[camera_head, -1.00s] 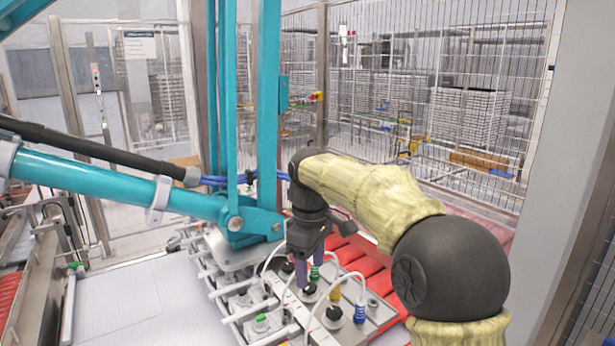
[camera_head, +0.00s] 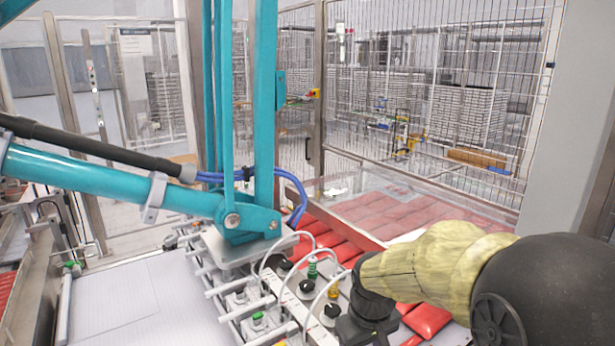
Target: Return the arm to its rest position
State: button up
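My arm, in a pale yellow cover with black joints, reaches in from the lower right of the head view. Its dark end with my gripper (camera_head: 366,322) is at the bottom edge, right of the vacuum picker's valve block. The fingers are hidden or cut off by the frame, so their opening does not show. The vacuum picker head (camera_head: 243,250) hangs from teal struts, with several black, green and yellow fittings and white hoses.
Teal linkage arms (camera_head: 110,188) cross the left side. Red packs (camera_head: 345,250) lie behind and below the picker. A wire mesh fence (camera_head: 430,100) stands behind, and a grey post (camera_head: 570,130) at the right. A white surface (camera_head: 130,310) is clear at the lower left.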

jog(key=s+d+f+m, duration=0.4)
jog(key=s+f, duration=0.1)
jog(key=s, duration=0.4)
jog(key=shift+s+d+f+m+t, duration=0.2)
jog(key=shift+d+f+m+t, duration=0.1)
jog(key=shift+f+t, duration=0.1)
